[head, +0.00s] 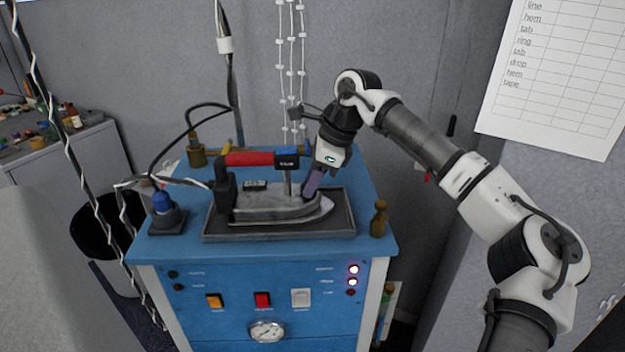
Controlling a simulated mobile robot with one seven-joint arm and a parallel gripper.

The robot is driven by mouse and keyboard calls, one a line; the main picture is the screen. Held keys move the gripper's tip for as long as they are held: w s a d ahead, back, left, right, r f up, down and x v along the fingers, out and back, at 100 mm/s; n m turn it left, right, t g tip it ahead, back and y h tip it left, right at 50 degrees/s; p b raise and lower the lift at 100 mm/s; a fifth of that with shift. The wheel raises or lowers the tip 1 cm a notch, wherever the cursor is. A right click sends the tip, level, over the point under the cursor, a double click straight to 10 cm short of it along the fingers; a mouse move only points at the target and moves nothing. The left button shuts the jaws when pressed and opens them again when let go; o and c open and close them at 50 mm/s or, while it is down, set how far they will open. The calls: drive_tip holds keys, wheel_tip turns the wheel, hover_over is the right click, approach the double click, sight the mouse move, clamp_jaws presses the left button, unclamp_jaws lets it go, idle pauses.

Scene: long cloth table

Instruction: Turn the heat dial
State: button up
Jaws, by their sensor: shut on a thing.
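My gripper (311,187) reaches down from the upper right onto the right part of the iron, beside the front handle post. It is shut on what I take to be the heat dial. The dial itself is hidden by the fingers, so its setting cannot be read.
A blue-capped bottle (163,202) stands left of the tray and a brass peg (379,218) right. Cables hang at the left.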

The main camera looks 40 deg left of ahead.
drive_tip(key=shift+f, duration=0.1)
drive_tip(key=m+b, duration=0.2)
drive_tip(key=m+t+b, duration=0.1)
drive_tip(key=m+b, duration=0.1)
drive_tip(key=shift+s+d+f+t+y, duration=0.1)
drive_tip(key=shift+t+y, duration=0.2)
drive_tip(key=m+t+b, duration=0.1)
drive_tip(key=m+b, duration=0.1)
drive_tip(key=m, duration=0.1)
drive_tip(key=shift+s, duration=0.1)
drive_tip(key=shift+s+m+t+b, duration=0.1)
drive_tip(key=shift+m+t+b, duration=0.3)
drive_tip(key=shift+m+b, duration=0.45)
drive_tip(key=shift+r+m, duration=0.2)
drive_tip(key=shift+m, duration=0.05)
drive_tip(key=o, duration=1)
